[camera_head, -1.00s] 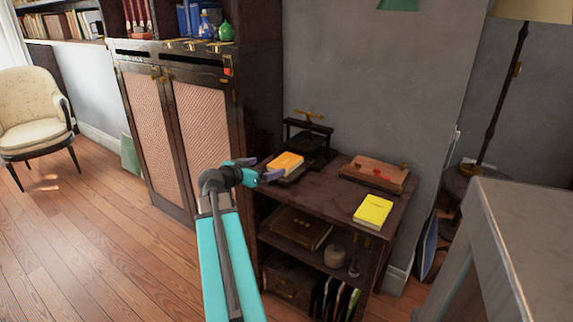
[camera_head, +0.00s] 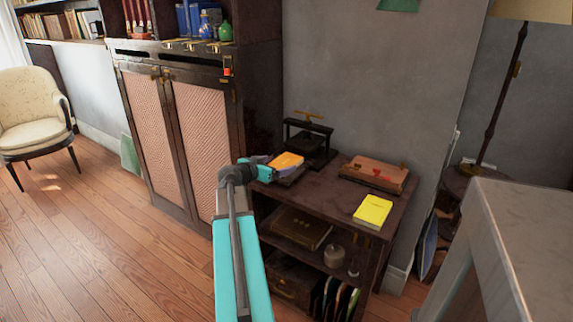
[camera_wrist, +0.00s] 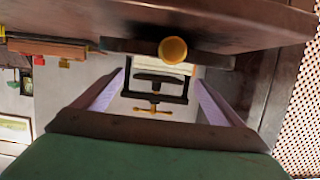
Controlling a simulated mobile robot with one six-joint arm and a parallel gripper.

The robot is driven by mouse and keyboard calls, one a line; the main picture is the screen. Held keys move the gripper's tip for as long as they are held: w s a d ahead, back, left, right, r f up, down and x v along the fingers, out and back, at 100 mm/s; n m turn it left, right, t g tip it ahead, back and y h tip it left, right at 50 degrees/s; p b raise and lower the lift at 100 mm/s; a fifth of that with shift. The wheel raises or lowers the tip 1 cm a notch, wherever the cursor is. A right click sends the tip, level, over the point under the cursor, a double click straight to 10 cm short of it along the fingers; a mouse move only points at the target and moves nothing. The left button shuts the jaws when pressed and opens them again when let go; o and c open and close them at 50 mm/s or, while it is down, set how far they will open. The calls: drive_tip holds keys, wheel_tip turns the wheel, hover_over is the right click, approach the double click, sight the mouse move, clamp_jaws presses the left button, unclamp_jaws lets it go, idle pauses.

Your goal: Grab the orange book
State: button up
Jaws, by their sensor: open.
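The orange book (camera_head: 287,161) lies near the left end of the dark shelf unit's top, in front of the black press (camera_head: 309,140). My gripper (camera_head: 268,167) is just left of the book in the head view, with its near side close to or overlapping the book's left edge. Whether they touch I cannot tell. In the wrist view, which looks upside down, the two jaws of my gripper (camera_wrist: 160,88) are spread wide with nothing clasped between them. The press (camera_wrist: 158,85) appears between and beyond them. The book is not clearly made out there.
A yellow book (camera_head: 373,210) and a brown box (camera_head: 374,174) lie on the right of the shelf top. A dark cabinet (camera_head: 180,140) stands close at the left. A pale counter (camera_head: 535,230) is at the right. Open floor lies at the left.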

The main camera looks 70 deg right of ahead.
sight(284, 163)
drive_tip(key=shift+d, duration=0.15)
drive_tip(key=shift+f+x, duration=0.2)
drive_tip(key=shift+x, duration=2.25)
drive_tip(key=shift+w, duration=0.1)
drive_tip(key=shift+c, duration=0.5)
drive_tip(key=c, duration=1.1)
drive_tip(key=shift+r, duration=0.1)
drive_tip(key=shift+r, duration=1.5)
drive_tip(key=shift+a+r, duration=0.2)
drive_tip(key=shift+r, duration=0.05)
drive_tip(key=f+v, duration=0.1)
drive_tip(key=v, duration=0.4)
drive_tip(key=f+v, duration=0.1)
drive_tip(key=v, duration=0.4)
drive_tip(key=a+f+v, duration=0.1)
drive_tip(key=v, duration=0.4)
drive_tip(key=shift+a, duration=0.15)
